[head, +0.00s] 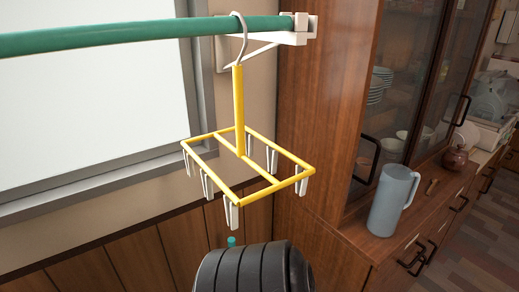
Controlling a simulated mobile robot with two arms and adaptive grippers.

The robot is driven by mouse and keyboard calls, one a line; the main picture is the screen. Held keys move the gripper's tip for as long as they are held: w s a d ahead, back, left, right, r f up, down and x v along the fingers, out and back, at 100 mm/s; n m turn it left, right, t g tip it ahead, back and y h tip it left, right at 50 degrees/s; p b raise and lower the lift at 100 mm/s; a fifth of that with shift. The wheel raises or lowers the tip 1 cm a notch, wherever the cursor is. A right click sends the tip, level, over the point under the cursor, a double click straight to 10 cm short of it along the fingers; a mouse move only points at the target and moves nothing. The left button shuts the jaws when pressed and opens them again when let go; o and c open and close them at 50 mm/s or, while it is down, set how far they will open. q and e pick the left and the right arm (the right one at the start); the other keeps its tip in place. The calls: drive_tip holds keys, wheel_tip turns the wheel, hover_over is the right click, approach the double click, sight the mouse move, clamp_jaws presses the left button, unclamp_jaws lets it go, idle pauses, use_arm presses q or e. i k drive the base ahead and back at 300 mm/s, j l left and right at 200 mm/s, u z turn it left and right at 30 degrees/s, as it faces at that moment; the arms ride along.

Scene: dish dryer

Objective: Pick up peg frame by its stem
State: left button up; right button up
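The yellow peg frame (273,187) hangs from a green rod (130,36) by a grey hook (241,38). Its upright yellow stem (239,110) runs from the hook down to the middle of the flat rectangular frame. Several white pegs (231,212) hang from the frame's bars, with nothing visible clipped in them.
A white bracket (290,38) holds the rod's right end at the wall beside a window (90,110). A wooden cabinet (325,100) stands close on the right, with a blue-grey jug (393,200) and brown teapot (455,157) on its counter. Space around the stem is clear.

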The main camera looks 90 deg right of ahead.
sight(244, 141)
drive_tip(key=z, duration=2.5)
drive_tip(key=l+u, duration=0.35)
drive_tip(key=u, duration=0.15)
drive_tip(key=k+l+u, duration=0.1)
drive_tip(key=l+u, duration=0.2)
drive_tip(key=u, duration=0.15)
